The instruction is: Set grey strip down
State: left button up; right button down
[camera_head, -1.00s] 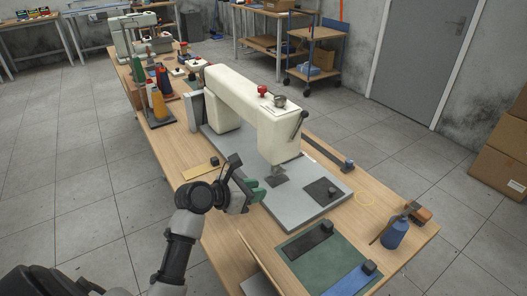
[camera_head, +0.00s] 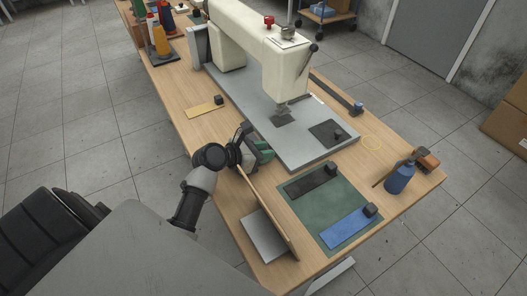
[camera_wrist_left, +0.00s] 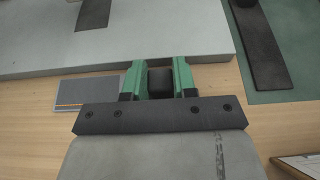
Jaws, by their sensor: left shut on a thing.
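My left gripper (camera_head: 264,150), with green fingers, is low over the wooden table beside the near edge of the sewing machine's grey bed (camera_head: 240,107). In the left wrist view the fingers (camera_wrist_left: 160,82) are shut on a dark knob (camera_wrist_left: 160,84). A grey strip (camera_wrist_left: 72,90) with a thin orange line shows left of the fingers. It appears to belong to that knob, but the join is hidden behind the gripper. I cannot tell whether the strip touches the table. My right gripper is not in view.
A green mat (camera_head: 310,208) holds a black strip (camera_head: 315,184) and a blue strip (camera_head: 346,229), each with a knob. A yellow strip (camera_head: 203,111) lies to the left. A brown panel (camera_head: 268,214) stands at the near edge. A blue bottle (camera_head: 399,178) stands right.

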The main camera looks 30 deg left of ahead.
pick_arm(q)
jog(key=o, duration=0.9)
